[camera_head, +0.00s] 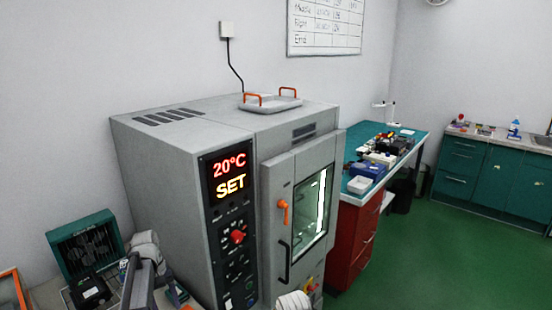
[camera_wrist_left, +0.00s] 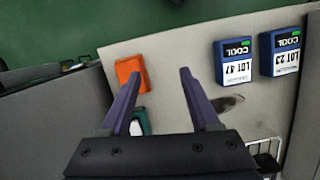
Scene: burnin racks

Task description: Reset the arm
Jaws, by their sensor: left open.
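My left gripper (camera_wrist_left: 160,73) shows in the left wrist view with its two fingers apart and nothing between their tips. It is above a pale bench top (camera_wrist_left: 185,50). An orange block (camera_wrist_left: 129,72) lies on the bench by the left finger, which partly overlaps it in the picture. I cannot tell the height of the gripper over the bench. In the head view, part of my left arm (camera_head: 141,284) shows at the lower left; its fingertips are not clear there. My right gripper is not in view.
Two blue boxes labelled COOL, LOT 47 (camera_wrist_left: 234,62) and LOT 23 (camera_wrist_left: 281,52), stand right of the gripper. A wire rack (camera_wrist_left: 264,150) is nearby. The grey chamber (camera_head: 165,150) reads 20°C SET, its door (camera_head: 273,200) apparently closed. Green floor (camera_head: 450,260) is open at right.

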